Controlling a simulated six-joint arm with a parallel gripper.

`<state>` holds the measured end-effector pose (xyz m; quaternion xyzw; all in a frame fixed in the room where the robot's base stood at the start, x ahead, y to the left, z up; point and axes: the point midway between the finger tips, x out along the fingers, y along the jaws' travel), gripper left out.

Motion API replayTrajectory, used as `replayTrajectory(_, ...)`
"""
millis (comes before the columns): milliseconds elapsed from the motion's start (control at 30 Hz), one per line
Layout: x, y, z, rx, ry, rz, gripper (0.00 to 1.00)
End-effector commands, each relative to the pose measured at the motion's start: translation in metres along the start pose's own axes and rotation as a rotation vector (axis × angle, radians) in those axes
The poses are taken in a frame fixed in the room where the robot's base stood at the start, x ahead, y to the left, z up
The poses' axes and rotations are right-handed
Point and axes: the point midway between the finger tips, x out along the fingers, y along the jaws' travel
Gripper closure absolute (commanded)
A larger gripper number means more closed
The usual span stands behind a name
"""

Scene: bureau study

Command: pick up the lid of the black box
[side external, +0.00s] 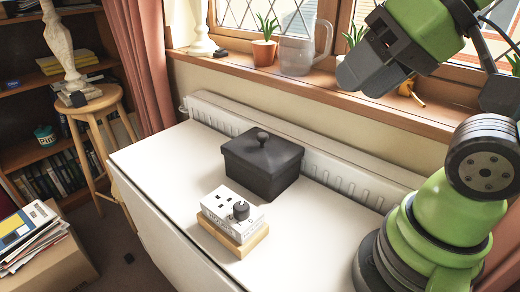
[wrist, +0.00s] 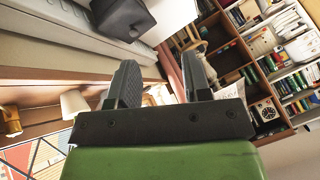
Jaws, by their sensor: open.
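The black box (side external: 265,177) stands on the white table, against the radiator side. Its lid (side external: 245,147), with a round knob on top, sits on it. My gripper (wrist: 162,78) is open and empty, with its two dark fingers apart in the wrist view. In the side view my gripper (side external: 360,68) is at the upper right, in front of the window sill, well above and to the right of the box.
A white socket block with a black knob on a wooden base (side external: 234,222) stands in front of the box. The white table (side external: 160,165) is otherwise clear. A radiator (side external: 345,175) runs behind it. The sill holds a glass jug (side external: 296,57) and potted plants (side external: 264,50).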

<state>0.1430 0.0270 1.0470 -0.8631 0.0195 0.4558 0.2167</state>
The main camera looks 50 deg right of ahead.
Motion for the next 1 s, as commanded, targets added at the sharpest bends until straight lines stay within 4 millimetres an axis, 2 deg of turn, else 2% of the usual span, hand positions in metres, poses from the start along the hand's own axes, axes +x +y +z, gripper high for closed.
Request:
replayTrajectory(33, 0.000, 0.000, 0.000, 0.000, 0.000, 0.000, 0.44)
replayTrajectory(67, 0.000, 0.000, 0.000, 0.000, 0.000, 0.000, 0.39)
replayTrajectory(367, 0.000, -0.001, -0.003, 0.004, -0.004, 0.004, 0.39)
replayTrajectory(467, 0.003, -0.003, -0.013, 0.022, -0.030, 0.024, 0.39)
replayTrajectory(567, 0.011, -0.006, -0.035, 0.058, -0.077, 0.065, 0.39)
replayTrajectory(767, 0.048, -0.005, -0.087, 0.157, -0.190, 0.179, 0.39)
replayTrajectory(1000, 0.118, 0.015, -0.134, 0.282, -0.318, 0.324, 0.39)
